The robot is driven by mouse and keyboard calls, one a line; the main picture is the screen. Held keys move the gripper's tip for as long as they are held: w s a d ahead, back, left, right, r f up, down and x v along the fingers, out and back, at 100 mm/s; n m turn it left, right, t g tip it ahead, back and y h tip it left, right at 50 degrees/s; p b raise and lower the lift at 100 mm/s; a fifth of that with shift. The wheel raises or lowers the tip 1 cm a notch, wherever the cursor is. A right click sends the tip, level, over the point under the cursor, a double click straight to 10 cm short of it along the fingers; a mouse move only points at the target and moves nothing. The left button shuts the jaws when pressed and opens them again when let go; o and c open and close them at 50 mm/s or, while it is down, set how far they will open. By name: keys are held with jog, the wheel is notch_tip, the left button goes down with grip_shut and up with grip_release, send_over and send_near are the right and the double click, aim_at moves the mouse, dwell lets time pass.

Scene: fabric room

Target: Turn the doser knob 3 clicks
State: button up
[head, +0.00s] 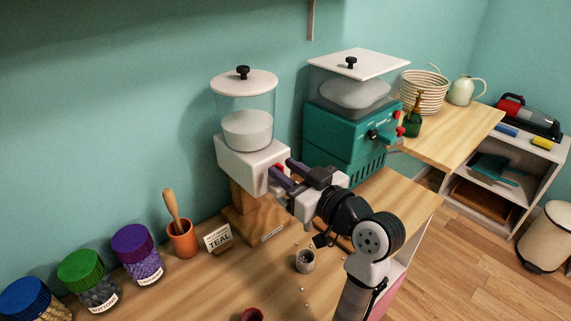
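The white doser (243,157) has a clear hopper of white material and a black-knobbed lid, and stands on a wooden block. A small red part, apparently its knob (279,167), shows at its right front side. My gripper (280,168) is at this red part, with its two dark fingers apart, one on either side. The fingers partly hide it, and I cannot tell whether they touch it.
A small grey cup (305,263) stands below my gripper, with white beads scattered nearby. A card reading "TEAL" (217,239), an orange mortar (182,241) and several lidded jars stand left. A red item (252,314) is at the bottom edge.

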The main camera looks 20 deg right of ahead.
jog(key=shift+w+a, duration=0.15)
jog(key=shift+w, duration=0.25)
grip_shut()
jog(key=shift+m, duration=0.3)
jog(key=m+p, duration=0.2)
jog(key=shift+w+d+r+m, duration=0.1)
jog(key=shift+d+m, duration=0.15)
jog(key=shift+m, duration=0.05)
jog(key=m+p, duration=0.1)
jog(key=m, duration=0.1)
jog(key=m+p, duration=0.1)
jog(key=shift+w+d+m+p, duration=0.1)
jog(key=shift+d+m+p, duration=0.2)
jog(key=shift+m, duration=0.1)
jog(key=m+p, duration=0.2)
jog(key=m, duration=0.1)
jog(key=f+m+p, duration=0.1)
jog(key=shift+w+d+m, duration=0.1)
jog(key=shift+d+m, duration=0.15)
jog(key=shift+m, duration=0.15)
